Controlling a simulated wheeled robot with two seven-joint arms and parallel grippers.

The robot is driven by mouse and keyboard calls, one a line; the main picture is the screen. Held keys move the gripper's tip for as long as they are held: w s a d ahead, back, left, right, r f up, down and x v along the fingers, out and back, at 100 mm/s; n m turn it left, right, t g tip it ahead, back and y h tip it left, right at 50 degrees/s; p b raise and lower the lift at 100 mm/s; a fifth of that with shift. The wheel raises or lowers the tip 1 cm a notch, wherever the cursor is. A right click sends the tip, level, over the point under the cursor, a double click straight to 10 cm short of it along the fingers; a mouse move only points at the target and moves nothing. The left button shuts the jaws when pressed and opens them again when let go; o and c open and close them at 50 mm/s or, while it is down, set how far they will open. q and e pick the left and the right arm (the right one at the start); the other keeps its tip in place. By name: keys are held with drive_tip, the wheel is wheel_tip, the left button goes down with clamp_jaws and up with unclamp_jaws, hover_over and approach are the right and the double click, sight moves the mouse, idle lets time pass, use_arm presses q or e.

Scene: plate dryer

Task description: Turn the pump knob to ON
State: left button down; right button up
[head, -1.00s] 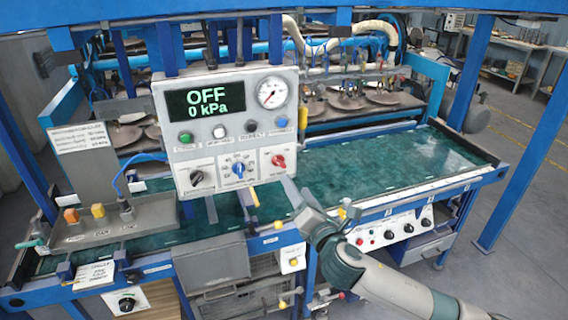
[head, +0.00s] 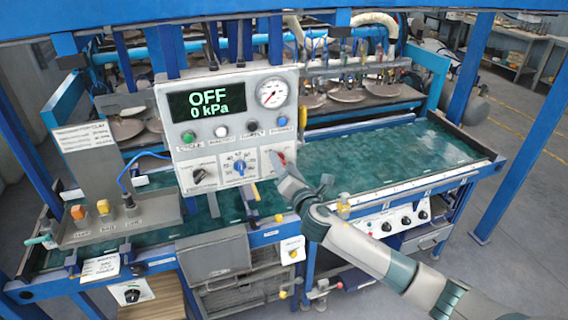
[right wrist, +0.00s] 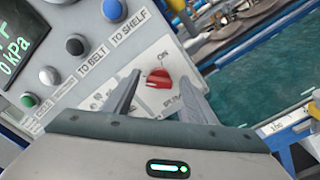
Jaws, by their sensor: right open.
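The red pump knob (right wrist: 158,78) sits on the white lower right part of the control panel, with an ON label beside it. In the head view only a bit of the red knob (head: 282,157) shows, the rest hidden by my right gripper (head: 277,164). In the right wrist view my right gripper (right wrist: 151,57) is open, one finger on each side of the knob. I cannot tell whether the fingers touch it. The panel display (head: 207,104) reads OFF and 0 kPa. My left gripper is not in view.
A blue dial (head: 239,168) and a black knob (head: 200,175) are left of the red knob. Push buttons (head: 220,131) line the panel above, below a pressure gauge (head: 272,93). The green table top (head: 390,155) to the right is largely clear.

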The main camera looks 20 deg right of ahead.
drive_tip(key=c, duration=1.1)
drive_tip(key=shift+m, duration=0.5)
drive_tip(key=m+b, duration=0.1)
drive_tip(key=m, duration=0.4)
drive_tip(key=m+b, duration=0.1)
drive_tip(key=m, duration=0.5)
drive_tip(key=m+b, duration=0.1)
drive_tip(key=m, duration=0.5)
drive_tip(key=shift+f, duration=0.4)
